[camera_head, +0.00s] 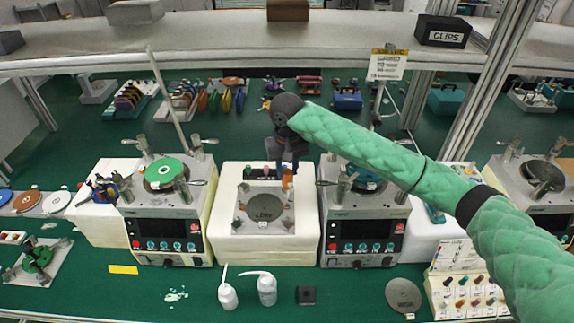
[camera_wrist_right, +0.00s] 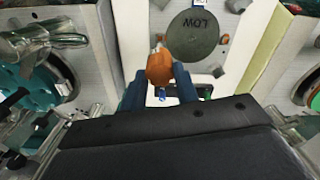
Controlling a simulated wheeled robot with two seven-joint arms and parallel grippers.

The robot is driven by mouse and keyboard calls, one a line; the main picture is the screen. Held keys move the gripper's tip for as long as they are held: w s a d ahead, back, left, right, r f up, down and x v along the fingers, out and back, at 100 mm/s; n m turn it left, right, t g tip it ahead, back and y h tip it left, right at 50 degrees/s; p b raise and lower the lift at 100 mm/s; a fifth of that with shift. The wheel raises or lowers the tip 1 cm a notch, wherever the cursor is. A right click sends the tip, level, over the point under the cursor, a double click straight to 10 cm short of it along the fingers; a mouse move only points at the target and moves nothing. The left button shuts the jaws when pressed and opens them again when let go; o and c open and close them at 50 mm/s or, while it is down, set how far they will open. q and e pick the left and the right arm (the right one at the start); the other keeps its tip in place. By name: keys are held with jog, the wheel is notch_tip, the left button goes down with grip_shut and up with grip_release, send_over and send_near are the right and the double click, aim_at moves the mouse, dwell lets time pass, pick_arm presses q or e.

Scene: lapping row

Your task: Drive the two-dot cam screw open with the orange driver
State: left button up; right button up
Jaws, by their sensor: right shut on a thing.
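My right gripper (camera_head: 287,163) is above the back right part of the middle white block, pointing down. Its dark blue fingers (camera_wrist_right: 159,92) are shut on the orange driver (camera_wrist_right: 159,67), which also shows in the head view (camera_head: 287,179). A grey round plate marked LOW (camera_head: 265,207) sits in the fixture (camera_head: 264,225) on the block, in front of the driver. It also shows in the wrist view (camera_wrist_right: 193,33). Small parts sit around the plate, but I cannot tell which is the two-dot cam screw. The driver's tip is not clearly visible. My left gripper is not in view.
Lapping machines stand left (camera_head: 165,235) and right (camera_head: 365,235) of the block, close to it. Small coloured handles (camera_head: 267,171) stand at the block's back edge. White bottles (camera_head: 228,295) and a black block (camera_head: 306,295) are in front. A shelf (camera_head: 220,45) spans behind.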

jog(key=shift+f, duration=2.1)
jog(key=n, duration=0.4)
jog(key=shift+n, duration=0.4)
jog(key=n, duration=0.8)
jog(key=shift+a, duration=0.1)
jog(key=n, duration=0.4)
jog(key=shift+n, duration=0.3)
jog(key=shift+r, duration=0.2)
